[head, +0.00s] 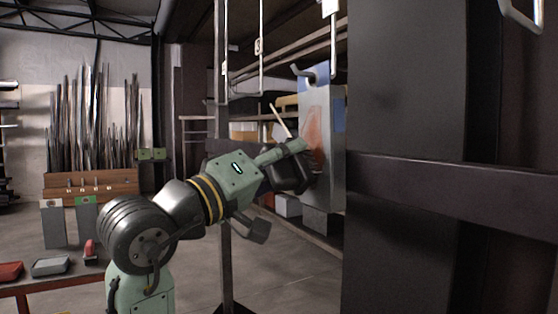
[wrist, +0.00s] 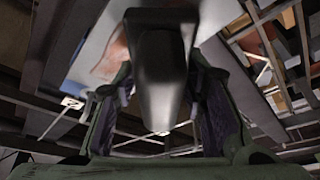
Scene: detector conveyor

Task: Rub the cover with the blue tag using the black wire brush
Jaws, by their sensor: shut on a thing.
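A grey cover (head: 325,160) hangs upright on the rack, with a rust-coloured patch (head: 314,138) on its face. My gripper (head: 296,166) is at the cover's left side, close to the patch. In the wrist view, my gripper (wrist: 155,100) is shut on a dark, smooth, tapering thing (wrist: 160,75), likely the black wire brush. Its bristles are hidden, so contact with the cover cannot be told. The cover (wrist: 93,45) and patch (wrist: 116,50) show behind it.
A dark post (head: 403,90) and crossbar (head: 450,190) stand close on the right. A thin rack upright (head: 226,265) stands by my arm. A table (head: 60,284) at lower left bears a red block (head: 10,271) and a grey block (head: 51,266). Open floor lies between.

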